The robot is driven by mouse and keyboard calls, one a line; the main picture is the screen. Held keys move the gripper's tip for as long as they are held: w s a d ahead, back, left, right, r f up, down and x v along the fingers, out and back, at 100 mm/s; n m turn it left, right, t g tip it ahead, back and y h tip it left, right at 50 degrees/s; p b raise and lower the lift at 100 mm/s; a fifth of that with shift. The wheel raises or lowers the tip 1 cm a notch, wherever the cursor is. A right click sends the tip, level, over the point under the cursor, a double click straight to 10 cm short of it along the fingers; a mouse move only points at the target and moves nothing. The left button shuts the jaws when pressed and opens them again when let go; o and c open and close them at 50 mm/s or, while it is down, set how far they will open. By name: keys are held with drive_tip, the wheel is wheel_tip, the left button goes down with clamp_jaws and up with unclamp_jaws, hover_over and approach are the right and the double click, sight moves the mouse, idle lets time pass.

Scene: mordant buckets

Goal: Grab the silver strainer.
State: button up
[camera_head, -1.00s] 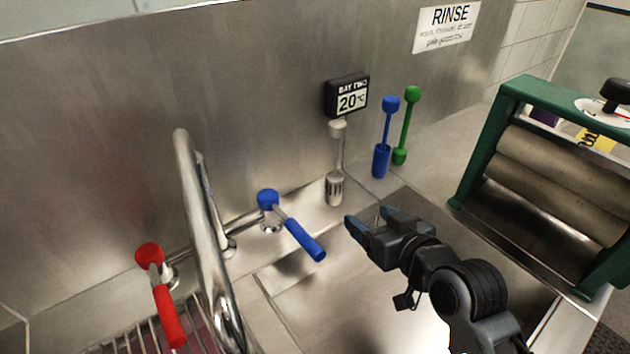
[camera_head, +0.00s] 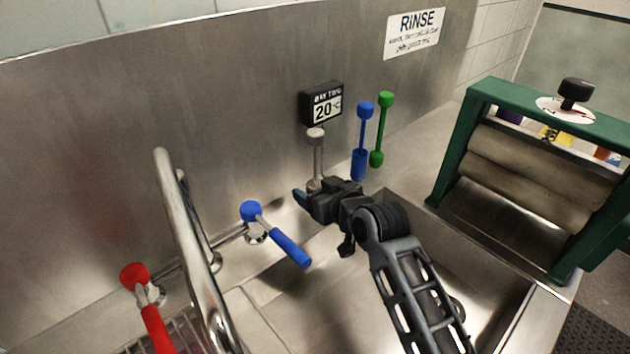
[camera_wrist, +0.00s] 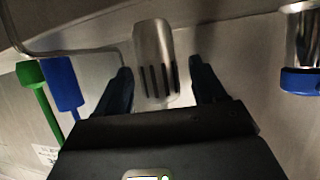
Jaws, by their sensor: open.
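The silver strainer (camera_head: 317,153) stands upright against the steel back wall, below the temperature display. Its lower slotted end is hidden behind my gripper in the head view. In the wrist view the slotted end of the strainer (camera_wrist: 154,52) shows between my two fingers. My gripper (camera_head: 312,190) is open, with one dark finger on each side of the strainer and a visible gap on both sides. I cannot tell how deep the strainer sits between the fingers.
A blue tool (camera_head: 361,140) and a green tool (camera_head: 381,130) stand just right of the strainer. A blue tap lever (camera_head: 285,243), a curved faucet (camera_head: 190,250) and a red tap lever (camera_head: 153,320) are to the left. A green-framed roller wringer (camera_head: 450,145) stands at right.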

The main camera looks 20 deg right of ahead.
drive_tip(key=shift+w+f, duration=0.1)
drive_tip(key=shift+w, duration=0.15)
drive_tip(key=shift+c, duration=0.2)
drive_tip(key=c, duration=1)
drive_tip(key=shift+c, duration=0.2)
